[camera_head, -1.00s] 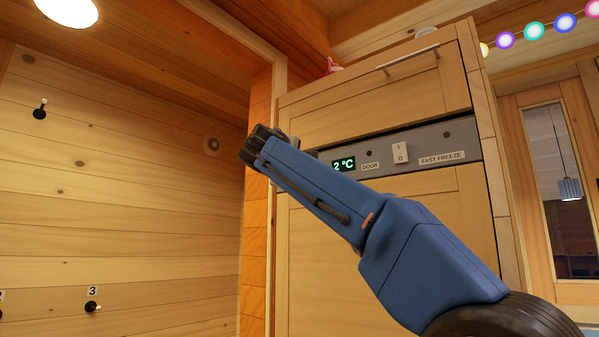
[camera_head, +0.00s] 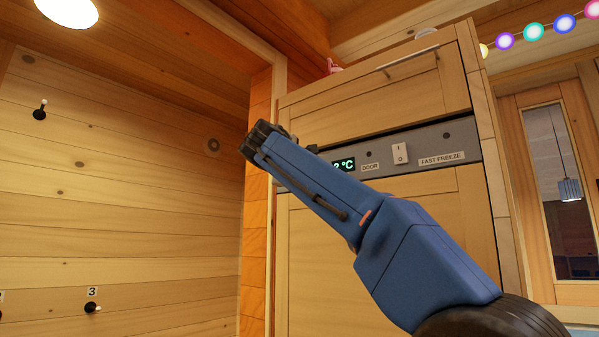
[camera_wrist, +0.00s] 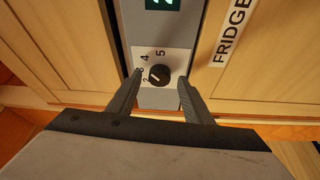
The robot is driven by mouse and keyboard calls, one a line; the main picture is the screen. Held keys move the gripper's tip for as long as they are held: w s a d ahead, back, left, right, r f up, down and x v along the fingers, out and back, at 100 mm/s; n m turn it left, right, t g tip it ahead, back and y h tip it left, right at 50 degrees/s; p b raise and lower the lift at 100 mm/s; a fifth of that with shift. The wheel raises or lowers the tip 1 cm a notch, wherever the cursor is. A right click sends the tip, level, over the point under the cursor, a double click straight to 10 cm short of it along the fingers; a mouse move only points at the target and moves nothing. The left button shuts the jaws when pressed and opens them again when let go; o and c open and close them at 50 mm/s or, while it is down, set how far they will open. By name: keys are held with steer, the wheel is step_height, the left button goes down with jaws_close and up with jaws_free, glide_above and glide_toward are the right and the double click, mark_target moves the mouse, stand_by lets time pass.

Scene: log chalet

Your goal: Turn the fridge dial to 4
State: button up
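The fridge dial (camera_wrist: 158,75) is a small black round knob on a pale plate in the wrist view, with the numbers 2, 3, 4 and 5 around its upper and left side. Which number its mark points to is too small to tell. My gripper (camera_wrist: 158,92) is open, with one finger on each side of the dial and no visible contact. In the head view my arm hides the dial, and my gripper (camera_head: 262,143) is at the left end of the grey control panel (camera_head: 432,143). The green display (camera_head: 344,164) reads 2 °C, partly covered by my arm.
A FRIDGE label (camera_wrist: 231,32) is on the wood beside the panel. The panel also has a white rocker switch (camera_head: 400,153), a DOOR label (camera_head: 370,167) and a FAST FREEZE label (camera_head: 442,159). A log wall with hooks is at left.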

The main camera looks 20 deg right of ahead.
steer(key=v, duration=1.7)
steer(key=shift+s, duration=0.2)
steer(key=s+d+f+m+g+y, duration=0.15)
steer(key=d+f, duration=0.35)
steer(key=f, duration=0.7)
steer(key=s+d+f+g+y, duration=0.2)
steer(key=d+f, duration=0.3)
steer(key=f, duration=0.6)
steer(key=s+d+f+m+g+y, duration=0.15)
steer(key=d+f, duration=0.35)
steer(key=f, duration=0.7)
steer(key=s+f+m+g+y, duration=0.1)
steer(key=s+f+m+g, duration=0.1)
steer(key=s+f, duration=0.5)
steer(key=s+f+m+g+y, duration=0.2)
steer(key=s+f, duration=0.6)
steer(key=f, duration=0.9)
steer(key=s+d+f+m+g+y, duration=0.1)
steer(key=s+f+m, duration=0.2)
steer(key=s+f, duration=0.4)
step_height(320, 180, down, 6)
steer(key=shift+s+m+g+y, duration=0.25)
steer(key=shift+m+g+y, duration=0.05)
steer(key=shift+g+y, duration=0.1)
steer(key=shift+d, duration=0.1)
